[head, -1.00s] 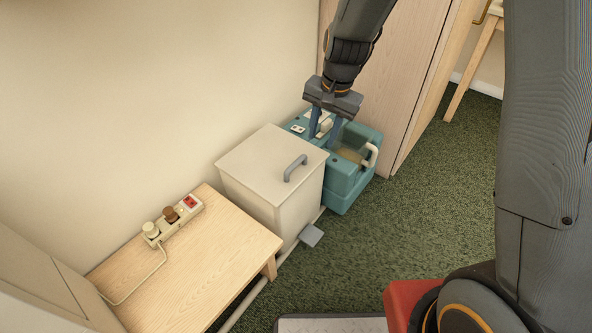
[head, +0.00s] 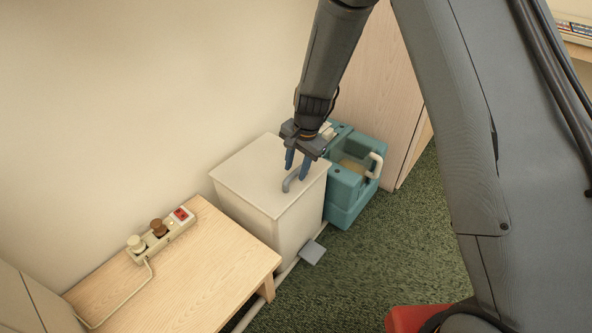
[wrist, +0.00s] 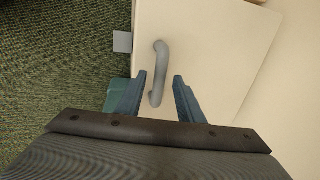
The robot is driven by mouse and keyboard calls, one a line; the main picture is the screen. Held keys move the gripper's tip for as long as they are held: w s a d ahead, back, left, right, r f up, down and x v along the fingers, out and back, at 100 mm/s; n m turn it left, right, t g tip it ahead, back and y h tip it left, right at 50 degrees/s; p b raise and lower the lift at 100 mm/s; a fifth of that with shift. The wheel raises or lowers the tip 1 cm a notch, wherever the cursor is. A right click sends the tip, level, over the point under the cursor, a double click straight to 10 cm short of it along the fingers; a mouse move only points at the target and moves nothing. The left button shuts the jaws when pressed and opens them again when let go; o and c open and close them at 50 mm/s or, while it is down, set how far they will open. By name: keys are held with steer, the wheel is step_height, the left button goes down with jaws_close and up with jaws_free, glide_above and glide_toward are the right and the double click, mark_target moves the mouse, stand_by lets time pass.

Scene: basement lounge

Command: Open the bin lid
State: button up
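The bin (head: 262,196) is a cream box with a flat, closed lid (head: 245,172). A grey bar handle (head: 291,181) stands on the lid near its right front side. My gripper (head: 297,174) is over the lid at the handle, pointing down. In the wrist view the lid (wrist: 205,50) fills much of the picture, and the handle (wrist: 160,70) runs between the two open blue fingers (wrist: 158,88). There is a gap on each side of the handle. I cannot tell how far the fingertips are above the lid.
A grey pedal (head: 313,252) sticks out at the bin's base. A teal machine (head: 347,195) stands close on the right. A wooden table (head: 205,262) with a power strip (head: 162,236) is on the left. Green carpet (head: 350,270) in front is clear.

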steer(key=shift+f, duration=0.3)
jaws_close()
steer(key=shift+r, duration=0.2)
